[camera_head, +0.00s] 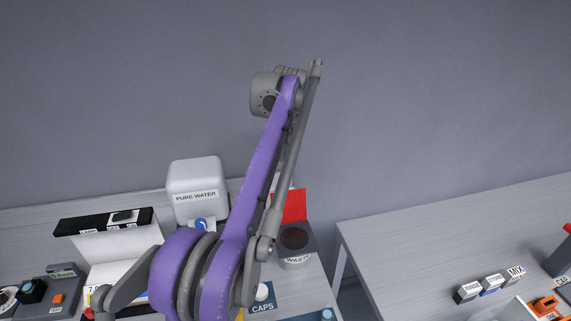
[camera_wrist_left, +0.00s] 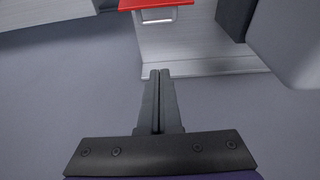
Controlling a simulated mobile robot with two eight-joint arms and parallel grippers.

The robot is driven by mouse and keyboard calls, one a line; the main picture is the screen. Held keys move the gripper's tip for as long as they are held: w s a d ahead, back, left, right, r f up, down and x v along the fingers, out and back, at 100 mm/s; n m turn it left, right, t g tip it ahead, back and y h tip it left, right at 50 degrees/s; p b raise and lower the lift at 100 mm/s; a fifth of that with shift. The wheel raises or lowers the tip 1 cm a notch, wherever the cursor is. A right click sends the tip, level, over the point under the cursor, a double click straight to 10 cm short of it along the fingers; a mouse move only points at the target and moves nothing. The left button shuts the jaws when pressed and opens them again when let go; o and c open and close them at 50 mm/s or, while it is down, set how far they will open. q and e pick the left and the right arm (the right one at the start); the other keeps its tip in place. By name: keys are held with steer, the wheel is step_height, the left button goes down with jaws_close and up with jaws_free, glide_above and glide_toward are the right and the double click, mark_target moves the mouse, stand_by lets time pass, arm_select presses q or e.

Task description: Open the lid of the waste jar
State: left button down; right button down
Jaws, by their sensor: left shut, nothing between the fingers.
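The waste jar (camera_head: 297,262) stands on the left bench in the head view, a pale jar marked WASTE with a dark square top and a dark round opening (camera_head: 295,238). A red flap (camera_head: 290,205), apparently its lid, stands raised behind the opening, partly covered by my left arm. A red panel (camera_wrist_left: 155,4) at the top edge of the left wrist view may be the same lid. My left gripper (camera_wrist_left: 160,72) is shut and empty, apart from the red panel. Its fingertips are hard to make out in the head view. My right gripper is not in view.
A white PURE WATER container (camera_head: 196,180) stands left of my arm. A CAPS tray (camera_head: 262,308) lies in front of the jar. A gap separates this bench from the right bench (camera_head: 420,240), whose left part is clear.

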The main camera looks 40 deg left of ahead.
mark_target(288, 205)
arm_select(q)
steer(key=x, duration=0.9)
steer(key=s+d, duration=0.2)
steer(key=d, duration=0.1)
steer(key=shift+s+d+r+b, duration=0.1)
steer(key=shift+s+r+b, duration=0.1)
steer(key=shift+r+b, duration=0.1)
steer(key=shift+s+d+r+t+y, duration=0.25)
steer(key=shift+s+d+t+y, duration=0.15)
steer(key=shift+d, duration=0.15)
steer(key=shift+s+d+r, duration=0.25)
steer(key=shift+s+d, duration=0.05)
steer(key=shift+d, duration=0.1)
